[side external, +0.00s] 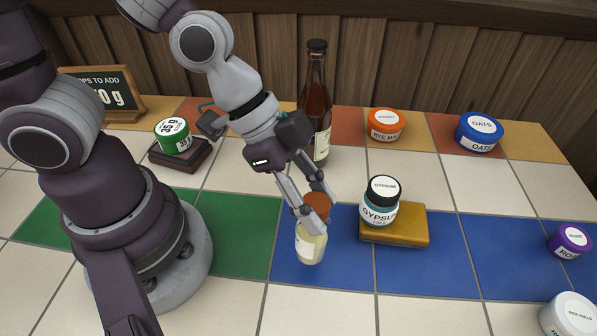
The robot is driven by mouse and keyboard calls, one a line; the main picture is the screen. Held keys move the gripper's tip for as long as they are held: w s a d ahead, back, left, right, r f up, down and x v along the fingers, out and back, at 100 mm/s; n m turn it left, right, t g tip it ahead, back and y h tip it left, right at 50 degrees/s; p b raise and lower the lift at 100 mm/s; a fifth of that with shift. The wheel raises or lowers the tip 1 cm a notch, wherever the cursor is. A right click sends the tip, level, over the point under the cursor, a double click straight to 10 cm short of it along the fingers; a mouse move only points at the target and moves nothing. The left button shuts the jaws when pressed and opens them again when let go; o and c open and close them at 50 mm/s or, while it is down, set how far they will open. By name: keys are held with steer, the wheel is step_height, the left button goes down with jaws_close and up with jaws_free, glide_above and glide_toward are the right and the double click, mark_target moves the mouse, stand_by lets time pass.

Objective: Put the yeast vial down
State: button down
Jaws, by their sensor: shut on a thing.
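The yeast vial (310,247) is a small clear vial with pale yellow contents, a light label and an orange-brown cap. It stands upright, or nearly so, over the blue tiles near the front middle. My gripper (314,220) points down from above and is shut on the vial at its cap and upper part. The fingers hide part of the cap. I cannot tell whether the vial's base touches the tile.
A gypsum jar (380,202) stands on a yellow block (412,226) just right of the vial. A tall brown bottle (316,95) stands behind my gripper. A green tin (173,136) sits on a dark scale-like base (192,158). Green tiles (238,235) at left are clear.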

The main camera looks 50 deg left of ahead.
steer(key=s+d+r+m+g, duration=0.3)
steer(key=s+m+g, duration=0.45)
steer(key=m, duration=0.55)
step_height(320, 180, down, 7)
steer(key=shift+s+m, duration=0.3)
steer(key=shift+s, duration=0.15)
steer(key=shift+f+t, duration=0.2)
steer(key=shift+t, duration=0.05)
steer(key=c, duration=0.8)
jaws_free()
